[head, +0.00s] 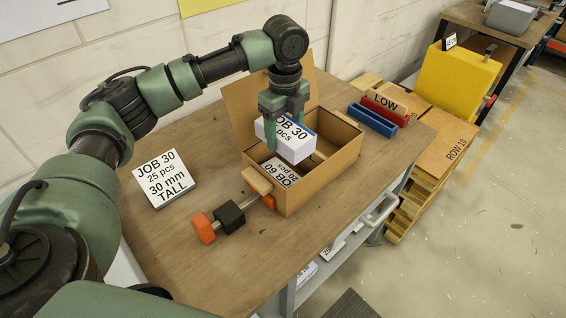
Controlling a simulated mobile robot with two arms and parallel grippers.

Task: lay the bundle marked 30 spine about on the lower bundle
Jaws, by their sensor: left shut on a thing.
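My left gripper (285,120) is shut on the white bundle marked JOB 30 (292,150). It holds this bundle over the open cardboard box (328,172), roughly level. The lower bundle (279,172) lies inside the box, below and partly hidden by the held one. Its label reads upside down from here and seems to say JOB 60, 20 pcs. I cannot tell whether the two bundles touch. Which edge of each is the spine is not clear to me. My right gripper is not in view.
A card reading JOB 30, 25 pcs, 30 mm TALL (162,178) lies left on the bench (210,268). An orange-and-black clamp (230,217) sits at the box's front.

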